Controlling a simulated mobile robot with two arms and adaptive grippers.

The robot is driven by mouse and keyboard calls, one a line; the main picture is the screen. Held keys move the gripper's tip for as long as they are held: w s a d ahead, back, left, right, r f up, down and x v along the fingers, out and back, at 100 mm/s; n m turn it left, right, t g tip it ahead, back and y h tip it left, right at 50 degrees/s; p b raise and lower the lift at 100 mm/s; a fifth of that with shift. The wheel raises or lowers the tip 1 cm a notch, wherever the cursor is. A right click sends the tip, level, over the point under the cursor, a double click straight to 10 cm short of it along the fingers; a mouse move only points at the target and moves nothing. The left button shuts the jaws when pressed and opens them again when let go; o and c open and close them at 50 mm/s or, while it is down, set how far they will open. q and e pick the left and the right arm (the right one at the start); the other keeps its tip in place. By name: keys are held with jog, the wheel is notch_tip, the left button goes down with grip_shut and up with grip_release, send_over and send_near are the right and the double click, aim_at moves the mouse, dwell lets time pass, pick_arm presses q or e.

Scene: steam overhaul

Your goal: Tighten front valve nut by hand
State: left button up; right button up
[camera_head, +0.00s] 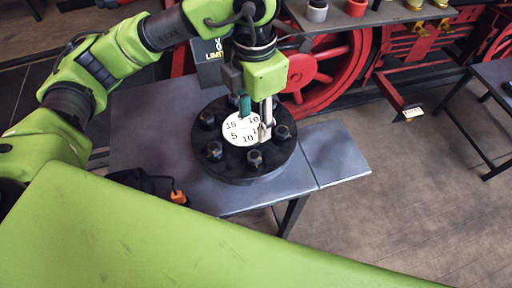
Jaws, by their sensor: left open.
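A round black valve cover (240,176) lies on the grey bench, with a white dial plate (236,127) bearing numbers at its middle. Several dark nuts stand around its rim; the front nut (254,158) is nearest to me, and others are at the left (207,119), front left (214,150) and right (282,132). My left gripper (257,120) points down over the dial, behind the front nut. It is open, and I see no nut between its fingers. Its fingers hide part of the dial and the rear rim. My right gripper is out of view.
The grey bench (335,155) has free room to the right of the cover. A black item with an orange part (178,197) lies at the bench's front left. A red wheel (325,75) and machinery stand behind. Another dark table (492,80) is at the right.

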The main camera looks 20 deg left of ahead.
aim_at(255, 154)
pick_arm(q)
notch_tip(255, 154, down, 13)
jog(key=shift+s+f+p, duration=0.1)
jog(key=shift+p, duration=0.75)
jog(key=shift+d, duration=0.1)
jog(key=c, duration=1.1)
